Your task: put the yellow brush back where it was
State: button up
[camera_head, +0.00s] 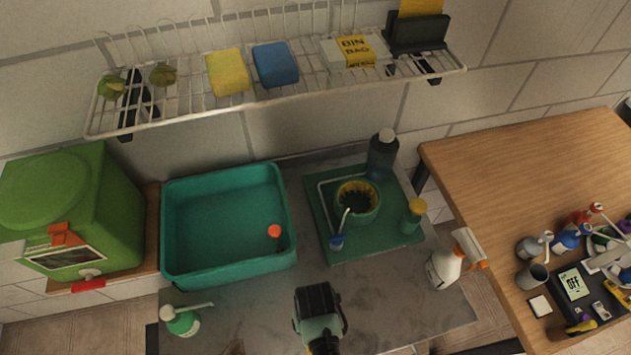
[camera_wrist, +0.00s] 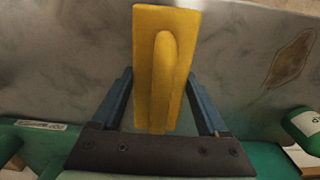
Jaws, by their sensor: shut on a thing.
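My gripper (camera_wrist: 160,85) is shut on the yellow brush (camera_wrist: 154,70), with a blue finger on each side of it. In the wrist view the brush is a flat yellow block with a raised rounded ridge, seen over the grey counter. In the head view my gripper's dark wrist (camera_head: 318,310) is at the bottom middle, above the front of the counter. Only a small bit of yellow shows below it there, and most of the brush is hidden. I cannot tell how high it is held.
A teal basin (camera_head: 178,270) and a green tray (camera_head: 398,240) with a round pot and bottles stand behind my gripper. A spray bottle (camera_head: 447,267) is right, a green bottle (camera_head: 183,322) left. The wire rack (camera_head: 190,108) above holds sponges and boxes. Bare counter (camera_head: 395,305) lies right.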

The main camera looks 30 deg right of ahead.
jog(key=shift+f, duration=0.4)
jog(key=o, duration=1.1)
jog(key=shift+f, duration=0.15)
notch_tip(320, 180, up, 12)
jog(key=shift+r, duration=0.2)
